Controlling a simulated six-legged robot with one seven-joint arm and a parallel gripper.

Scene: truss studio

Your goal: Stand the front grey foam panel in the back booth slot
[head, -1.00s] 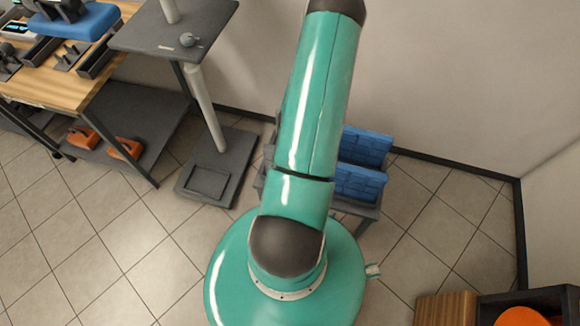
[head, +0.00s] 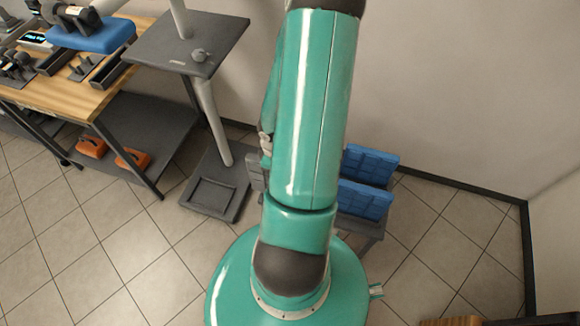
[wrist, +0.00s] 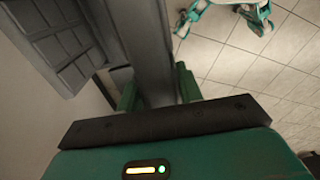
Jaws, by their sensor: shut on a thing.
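In the wrist view, my gripper (wrist: 156,84) has its green fingers on either side of a smooth grey panel (wrist: 150,38), seen nearly edge-on, and is shut on it. A second grey piece with a blocky, grooved face (wrist: 62,42) stands close beside it on the left. In the head view, my arm hides the gripper and most of the grey panels; a little grey (head: 254,168) shows left of the arm. Two blue foam panels (head: 368,166) (head: 362,199) stand one behind the other on a low dark stand (head: 360,230). I cannot make out the back slot.
A grey pedestal (head: 188,45) with a pole and floor base stands at the left. A wooden workbench (head: 50,95) with a dark shelf (head: 150,130) is farther left. The wall is close behind the stand. Tiled floor (head: 440,240) is open at the right.

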